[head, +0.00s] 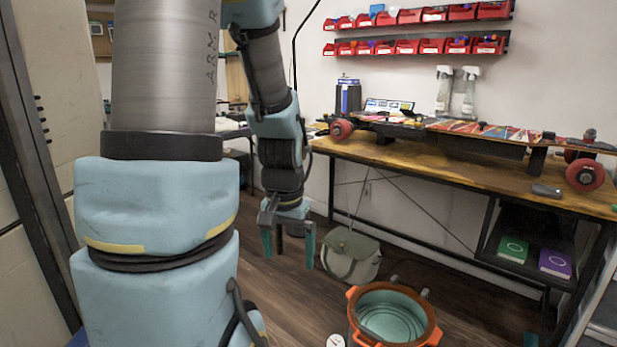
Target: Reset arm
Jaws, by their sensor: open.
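My gripper (289,250) hangs with its fingers pointing down, left of the workbench and above the wooden floor. Its two teal fingers are apart, and I see nothing between them. My arm is bent, with its large blue and grey links filling the left of the head view and its forearm dropping down to the gripper. A grey-green bag (350,256) lies on the floor just right of the gripper in the picture.
A wooden workbench (440,170) holds a skateboard (480,130) with red wheels, spray bottles (443,92) and a dark canister (348,97). Red bins (408,47) line the wall. An orange-rimmed bucket (392,315) stands on the floor. Books (555,262) lie on the lower shelf.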

